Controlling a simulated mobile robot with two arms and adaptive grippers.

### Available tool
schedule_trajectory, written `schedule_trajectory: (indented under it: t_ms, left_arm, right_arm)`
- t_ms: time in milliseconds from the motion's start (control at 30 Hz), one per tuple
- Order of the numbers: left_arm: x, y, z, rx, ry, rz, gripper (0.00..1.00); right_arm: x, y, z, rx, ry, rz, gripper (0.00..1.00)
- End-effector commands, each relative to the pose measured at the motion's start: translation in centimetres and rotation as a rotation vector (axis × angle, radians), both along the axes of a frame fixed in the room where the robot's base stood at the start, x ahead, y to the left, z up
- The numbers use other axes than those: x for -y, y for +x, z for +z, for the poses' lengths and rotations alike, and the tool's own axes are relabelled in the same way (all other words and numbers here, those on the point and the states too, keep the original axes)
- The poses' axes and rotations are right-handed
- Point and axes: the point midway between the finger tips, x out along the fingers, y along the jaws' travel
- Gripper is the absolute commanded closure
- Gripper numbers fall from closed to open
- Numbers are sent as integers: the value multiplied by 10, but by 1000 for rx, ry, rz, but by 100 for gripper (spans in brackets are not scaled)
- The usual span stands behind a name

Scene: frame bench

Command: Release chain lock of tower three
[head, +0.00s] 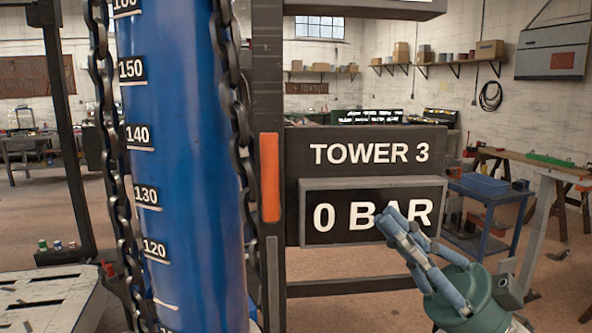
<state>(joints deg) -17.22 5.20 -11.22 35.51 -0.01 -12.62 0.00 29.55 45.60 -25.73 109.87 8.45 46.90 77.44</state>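A blue cylinder (185,190) with a white number scale stands upright at the left. One dark chain (112,150) hangs along its left side and another chain (232,90) along its right side. An upright orange bar (269,177) sits on the dark post (268,60) right of the cylinder. A sign (368,155) reads "TOWER 3", and a panel (335,218) below it reads "0 BAR". My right gripper (388,218) is in front of that panel, apart from the orange bar. Its finger opening is unclear from this angle. My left gripper is out of view.
A pale slotted platform (45,300) is at the lower left, beside the cylinder. A blue cart (490,190) and wooden benches (545,165) stand at the right. Shelves with boxes (490,50) are on the back wall. Open floor lies beyond the post.

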Motion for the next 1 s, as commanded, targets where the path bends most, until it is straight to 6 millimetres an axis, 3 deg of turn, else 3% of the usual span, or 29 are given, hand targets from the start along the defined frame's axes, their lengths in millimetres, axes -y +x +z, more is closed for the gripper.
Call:
schedule_trajectory:
  t_ms: [100, 200, 700, 1000]
  left_arm:
    - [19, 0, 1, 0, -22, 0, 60]
    - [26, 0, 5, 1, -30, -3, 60]
    - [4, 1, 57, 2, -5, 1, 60]
    - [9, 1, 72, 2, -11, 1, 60]
  right_arm:
    - [-1, 0, 1, 1, 0, -1, 100]
    - [-4, 0, 7, 0, 1, 0, 100]
    - [-72, 6, 79, 2, 3, 2, 100]
    - [-107, 10, 73, -1, 0, -1, 100]
